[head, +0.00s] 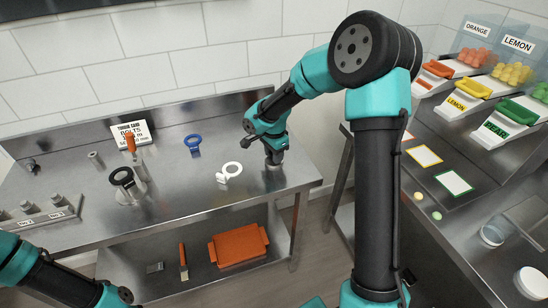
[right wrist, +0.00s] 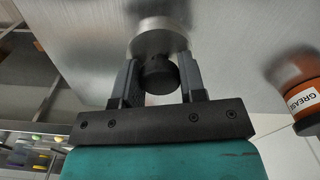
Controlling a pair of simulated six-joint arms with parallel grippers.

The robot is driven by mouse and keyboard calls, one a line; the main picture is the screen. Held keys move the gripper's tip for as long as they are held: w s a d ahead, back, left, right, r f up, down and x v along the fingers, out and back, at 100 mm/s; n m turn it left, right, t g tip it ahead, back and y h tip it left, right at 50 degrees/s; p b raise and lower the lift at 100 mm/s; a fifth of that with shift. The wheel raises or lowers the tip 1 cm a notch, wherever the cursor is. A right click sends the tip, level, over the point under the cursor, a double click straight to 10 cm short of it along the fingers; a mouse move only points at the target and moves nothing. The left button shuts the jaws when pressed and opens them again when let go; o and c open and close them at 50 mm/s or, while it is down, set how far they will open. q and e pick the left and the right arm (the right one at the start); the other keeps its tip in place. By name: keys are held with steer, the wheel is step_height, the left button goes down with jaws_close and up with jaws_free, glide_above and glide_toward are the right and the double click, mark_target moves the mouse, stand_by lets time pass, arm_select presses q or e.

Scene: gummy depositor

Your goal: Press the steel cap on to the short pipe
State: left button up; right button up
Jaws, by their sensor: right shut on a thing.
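My right gripper (head: 273,158) is low over the right end of the steel table, pointing down. In the right wrist view its two fingers (right wrist: 158,85) are shut on a dark round knob (right wrist: 159,76). A bright round steel piece, seemingly the steel cap (right wrist: 160,38), is right beyond the knob; it also shows below the fingers in the head view (head: 274,167). I cannot tell whether a pipe is under it. A small upright grey cylinder, possibly the short pipe (head: 95,159), stands at the back left of the table. My left gripper is out of view.
A grease jar (right wrist: 301,101) shows in the wrist view. An orange tray (head: 238,246) is on the lower shelf.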

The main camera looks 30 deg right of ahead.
steer(key=shift+r, duration=0.15)
steer(key=shift+r, duration=1.4)
steer(key=shift+s+a+r, duration=0.1)
steer(key=shift+s+r, duration=0.05)
steer(key=shift+r, duration=0.15)
steer(key=s+a+r, duration=0.1)
steer(key=s+a, duration=0.7)
steer(key=s, duration=0.5)
steer(key=shift+s+r, duration=0.15)
steer(key=shift+s, duration=0.05)
steer(key=o, duration=0.5)
jaws_close()
steer(key=shift+w+a, duration=0.1)
steer(key=shift+w, duration=0.05)
